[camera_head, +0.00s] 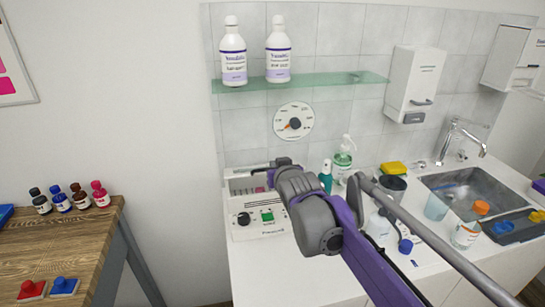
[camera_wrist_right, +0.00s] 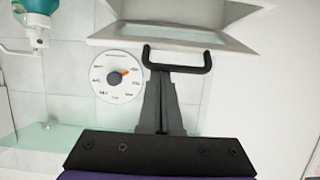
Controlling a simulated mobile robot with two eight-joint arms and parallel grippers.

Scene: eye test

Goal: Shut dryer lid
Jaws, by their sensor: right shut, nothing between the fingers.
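The dryer (camera_head: 243,232) is a white box with a black knob and a green button, on the counter below the wall dial. Its upper part is partly hidden by my right arm. In the right wrist view, which looks upside down, a pale lid-like panel (camera_wrist_right: 235,22) with a black U-shaped handle (camera_wrist_right: 208,62) shows; it looks raised. My right gripper (camera_head: 268,169) is at the dryer's upper right side. In the wrist view its fingers (camera_wrist_right: 160,75) are shut and empty, with their tips at the handle; I cannot tell whether they touch. My left gripper is not in view.
A green soap bottle (camera_head: 344,158), cups and a sink (camera_head: 475,188) stand right of the dryer. A wooden table (camera_head: 70,245) with small bottles is at left.

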